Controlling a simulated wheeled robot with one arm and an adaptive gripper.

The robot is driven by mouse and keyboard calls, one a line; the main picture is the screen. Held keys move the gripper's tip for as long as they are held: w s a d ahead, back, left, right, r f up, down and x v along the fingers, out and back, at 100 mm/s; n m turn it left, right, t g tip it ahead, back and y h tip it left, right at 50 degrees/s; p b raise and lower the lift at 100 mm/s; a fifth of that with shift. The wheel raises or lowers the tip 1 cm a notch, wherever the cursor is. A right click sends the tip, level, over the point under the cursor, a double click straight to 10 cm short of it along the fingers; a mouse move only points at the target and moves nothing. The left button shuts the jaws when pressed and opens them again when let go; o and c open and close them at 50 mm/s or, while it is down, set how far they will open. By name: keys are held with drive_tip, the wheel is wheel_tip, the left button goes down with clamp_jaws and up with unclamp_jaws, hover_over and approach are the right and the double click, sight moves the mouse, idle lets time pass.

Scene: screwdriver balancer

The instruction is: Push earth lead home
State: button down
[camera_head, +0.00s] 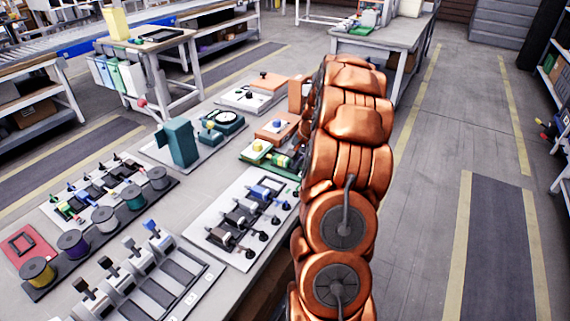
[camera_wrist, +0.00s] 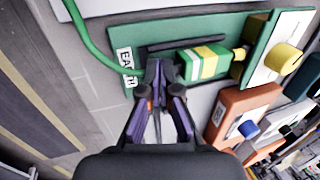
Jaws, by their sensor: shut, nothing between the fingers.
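The earth lead's plug (camera_wrist: 205,63), green with yellow and pale stripes, lies on a green board (camera_wrist: 190,27) in the wrist view. A dark rail (camera_wrist: 182,44) runs along its far side. Its yellow tip (camera_wrist: 239,54) points right at an upright green-and-white block (camera_wrist: 262,52); I cannot tell how deep it sits. The green cable (camera_wrist: 85,40) curves in from the upper left. My gripper (camera_wrist: 160,72) is shut and empty, its fingertips just left of the plug's rear end; contact is unclear. In the head view the plug (camera_head: 281,160) shows beside my arm, which hides the gripper.
A yellow knob (camera_wrist: 284,58) projects from the block's far side. An orange box with a blue button (camera_wrist: 248,129) stands close on the right. In the head view, a teal post (camera_head: 178,143) and a panel of levers (camera_head: 240,218) flank the board. The aisle floor is clear.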

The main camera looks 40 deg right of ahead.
wheel_tip(320, 180, up, 7)
drive_tip(key=p, duration=0.1)
drive_tip(key=shift+p, duration=0.35)
idle(0.5)
drive_tip(key=c, duration=1.9)
unclamp_jaws()
drive_tip(key=shift+s, duration=0.1)
